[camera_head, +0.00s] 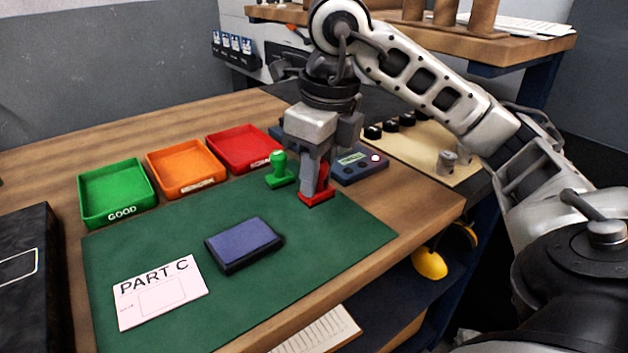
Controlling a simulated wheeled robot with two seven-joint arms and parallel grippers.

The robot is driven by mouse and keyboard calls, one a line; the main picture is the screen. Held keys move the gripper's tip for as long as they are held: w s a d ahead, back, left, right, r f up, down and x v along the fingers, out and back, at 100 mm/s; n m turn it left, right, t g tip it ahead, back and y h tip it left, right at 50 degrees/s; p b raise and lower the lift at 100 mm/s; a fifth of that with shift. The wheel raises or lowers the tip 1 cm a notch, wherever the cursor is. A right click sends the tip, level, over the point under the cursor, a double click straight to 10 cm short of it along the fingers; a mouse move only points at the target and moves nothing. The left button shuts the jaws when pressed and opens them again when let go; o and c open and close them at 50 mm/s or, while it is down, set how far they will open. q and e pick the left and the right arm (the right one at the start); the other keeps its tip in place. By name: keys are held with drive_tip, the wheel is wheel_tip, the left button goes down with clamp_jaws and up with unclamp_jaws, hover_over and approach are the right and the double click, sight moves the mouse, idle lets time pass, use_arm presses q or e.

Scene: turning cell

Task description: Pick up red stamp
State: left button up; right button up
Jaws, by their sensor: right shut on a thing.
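The red stamp (317,197) stands upright near the back right of the green mat (330,239). Its base shows below my right gripper (316,181), which points down over it and is shut on its handle. The fingers hide most of the handle. I cannot tell whether the base touches the mat. My left gripper is not in view.
A green stamp (279,171) stands just left of my right gripper. A blue ink pad (244,244) and a PART C card (160,291) lie on the mat. Green (117,192), orange (186,167) and red (243,148) trays line the back. A small device (360,166) sits right.

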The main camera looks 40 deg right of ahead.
drive_tip(key=s+a+r+p, duration=0.3)
drive_tip(key=s+a+r, duration=0.2)
drive_tip(key=s+r, duration=0.3)
drive_tip(key=shift+s+a+p, duration=0.15)
drive_tip(key=shift+s+p, duration=0.2)
drive_tip(key=shift+s, duration=1.35)
drive_tip(key=shift+o, duration=0.4)
drive_tip(key=shift+r, duration=0.1)
